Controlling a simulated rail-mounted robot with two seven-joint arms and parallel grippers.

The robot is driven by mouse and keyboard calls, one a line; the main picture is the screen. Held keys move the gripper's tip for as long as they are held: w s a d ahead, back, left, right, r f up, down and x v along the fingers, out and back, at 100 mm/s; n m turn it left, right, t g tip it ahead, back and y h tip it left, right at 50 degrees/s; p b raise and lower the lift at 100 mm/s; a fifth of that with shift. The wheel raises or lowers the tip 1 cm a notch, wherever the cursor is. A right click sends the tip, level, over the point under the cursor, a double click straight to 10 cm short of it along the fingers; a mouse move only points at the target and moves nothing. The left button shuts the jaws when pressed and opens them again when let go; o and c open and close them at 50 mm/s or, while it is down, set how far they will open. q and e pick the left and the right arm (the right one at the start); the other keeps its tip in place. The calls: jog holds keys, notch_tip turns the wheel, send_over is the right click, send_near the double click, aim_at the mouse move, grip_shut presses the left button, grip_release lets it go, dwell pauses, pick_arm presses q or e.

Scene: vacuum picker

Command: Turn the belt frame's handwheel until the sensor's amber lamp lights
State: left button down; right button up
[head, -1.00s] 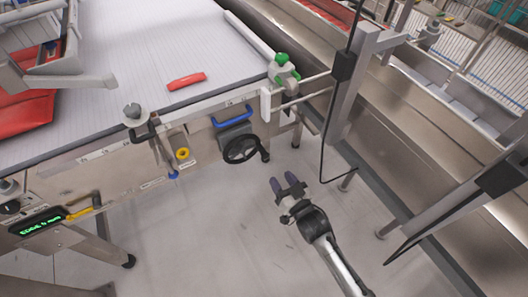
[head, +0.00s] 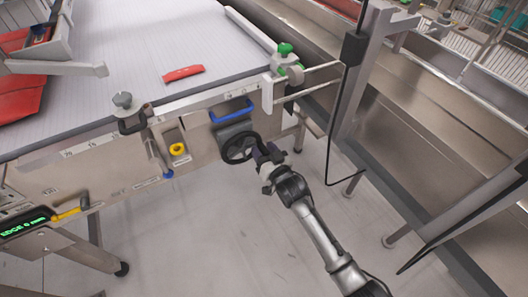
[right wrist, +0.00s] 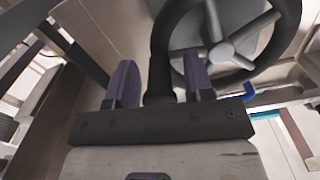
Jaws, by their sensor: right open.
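The black handwheel (head: 237,150) is on the front side of the belt frame (head: 105,172), below a blue handle. My right gripper (head: 268,152) is at the wheel's right edge, at its crank grip. In the right wrist view, the handwheel (right wrist: 222,50) fills the top, and the dark crank grip (right wrist: 158,75) stands between the two parted fingers of my right gripper (right wrist: 161,84). I cannot tell whether a finger touches it. A sensor-like bracket with a green knob (head: 285,49) is at the belt's corner. I cannot make out a lit amber lamp. My left gripper is not in view.
A red packet (head: 183,73) lies on the white belt (head: 140,45). A green-lit display (head: 24,226) reads EDGE 0 mm. A yellow ring (head: 178,149) is left of the wheel. A steel post with a black cable (head: 333,140) stands to the right. The floor in front is clear.

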jog(key=shift+c, duration=0.2)
grip_shut()
dwell(0.3)
